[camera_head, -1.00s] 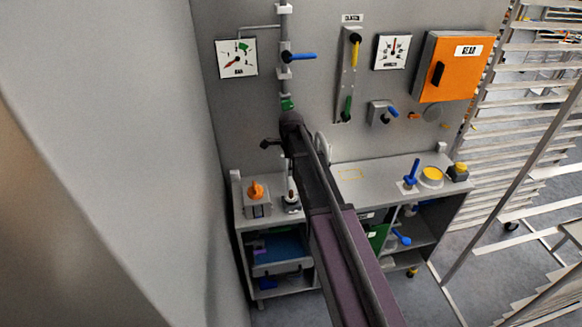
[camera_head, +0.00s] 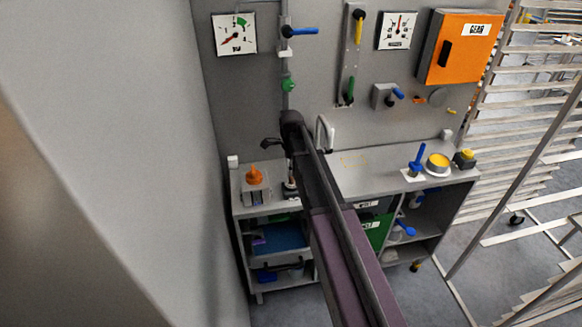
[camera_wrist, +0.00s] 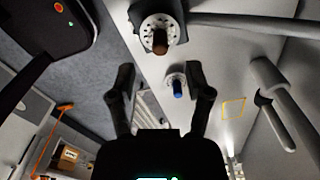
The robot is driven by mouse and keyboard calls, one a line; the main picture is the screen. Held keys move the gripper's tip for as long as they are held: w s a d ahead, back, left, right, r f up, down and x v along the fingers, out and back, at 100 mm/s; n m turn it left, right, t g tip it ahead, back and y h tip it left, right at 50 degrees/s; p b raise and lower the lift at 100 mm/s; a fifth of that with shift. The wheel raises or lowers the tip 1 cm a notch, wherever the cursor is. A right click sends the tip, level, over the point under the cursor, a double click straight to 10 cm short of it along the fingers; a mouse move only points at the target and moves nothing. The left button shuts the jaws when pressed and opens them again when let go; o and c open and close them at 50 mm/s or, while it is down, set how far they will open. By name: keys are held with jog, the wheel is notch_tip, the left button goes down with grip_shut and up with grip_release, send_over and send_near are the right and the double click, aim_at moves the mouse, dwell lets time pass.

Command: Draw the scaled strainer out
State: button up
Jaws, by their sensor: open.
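My gripper (camera_wrist: 162,70) shows in the wrist view with its two dark fingers apart and nothing between them. Ahead of it is a brown-ended fitting (camera_wrist: 160,42) in a white, dark-holed round flange. A smaller fitting with a blue end (camera_wrist: 179,87) lies beyond the fingertips, in line with the gap. I cannot tell which of these, if either, is the scaled strainer. In the head view, a slim upright fitting (camera_head: 290,188) stands on the bench (camera_head: 385,168), partly hidden by my arm.
An orange-topped grey box (camera_head: 255,190) stands at the bench's left. A white curved handle (camera_head: 325,132) rises beside my arm. A blue lever (camera_head: 418,160) and yellow-topped cup (camera_head: 438,162) stand at the right. An orange cabinet (camera_head: 460,60) hangs above; a slatted rack (camera_head: 535,110) is farther right.

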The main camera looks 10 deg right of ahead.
aim_at(292, 181)
jog(key=shift+f+b, duration=2.15)
jog(key=shift+f, duration=0.3)
grip_shut()
